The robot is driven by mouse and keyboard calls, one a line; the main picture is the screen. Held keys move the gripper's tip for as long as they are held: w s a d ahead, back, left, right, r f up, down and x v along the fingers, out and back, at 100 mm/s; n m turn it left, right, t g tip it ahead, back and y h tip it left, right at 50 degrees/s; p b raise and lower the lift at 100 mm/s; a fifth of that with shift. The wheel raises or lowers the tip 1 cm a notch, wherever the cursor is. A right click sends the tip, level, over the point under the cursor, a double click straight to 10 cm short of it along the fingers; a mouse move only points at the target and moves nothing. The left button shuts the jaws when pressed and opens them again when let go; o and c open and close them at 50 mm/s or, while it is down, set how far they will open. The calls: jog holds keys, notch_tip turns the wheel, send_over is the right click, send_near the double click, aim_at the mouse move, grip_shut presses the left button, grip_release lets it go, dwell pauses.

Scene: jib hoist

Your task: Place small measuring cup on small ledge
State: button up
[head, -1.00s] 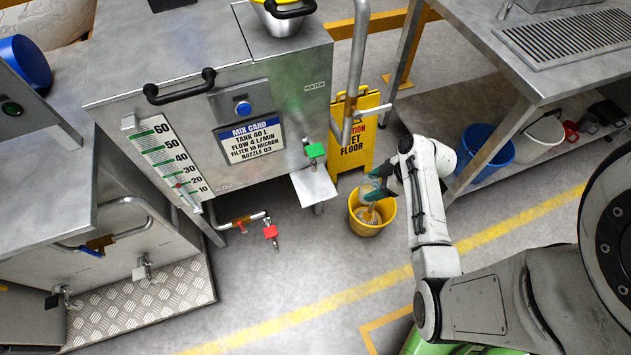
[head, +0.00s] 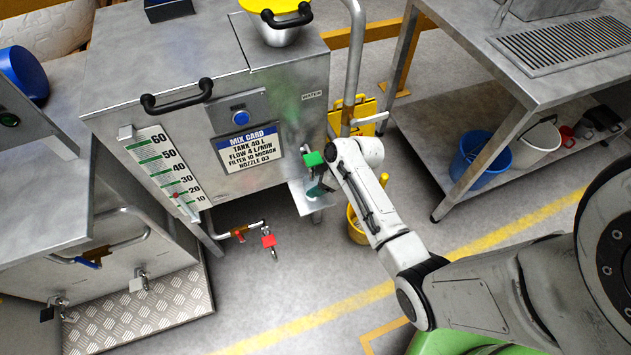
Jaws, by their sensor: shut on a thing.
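The small ledge (head: 298,190) is a bare metal plate jutting from the right front of the steel tank, below a green-handled tap (head: 313,159). My gripper (head: 319,189) is over the ledge, its dark teal fingers seen from above and partly covered by my wrist. It is shut on the small measuring cup (head: 312,197), which looks clear and is hard to make out. The cup is at the ledge; I cannot tell whether it touches the plate.
The yellow bucket (head: 355,232) stands on the floor right of the ledge, partly behind my arm. Floor in front is clear.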

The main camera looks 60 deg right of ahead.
jog(key=shift+w+a+f, duration=0.1)
jog(key=shift+w+f, duration=0.15)
jog(key=shift+f, duration=0.05)
jog(key=shift+f, duration=0.15)
jog(key=o, duration=1)
jog(key=shift+o, duration=0.2)
jog(key=shift+s+r, duration=0.1)
jog(key=shift+r, duration=0.2)
jog(key=s+d, duration=0.4)
jog(key=s, duration=0.7)
jog(key=s+a+r+m+g+h, duration=0.1)
jog(key=s+a+r, duration=0.3)
jog(key=a, duration=0.5)
jog(key=s+a+r+m+g+h, duration=0.1)
jog(key=s+a+r+m+g, duration=0.2)
jog(key=a+r, duration=0.5)
jog(key=shift+s+a+r+m+g+h, duration=0.3)
jog(key=shift+s+a+g, duration=0.3)
jog(key=shift+s, duration=0.15)
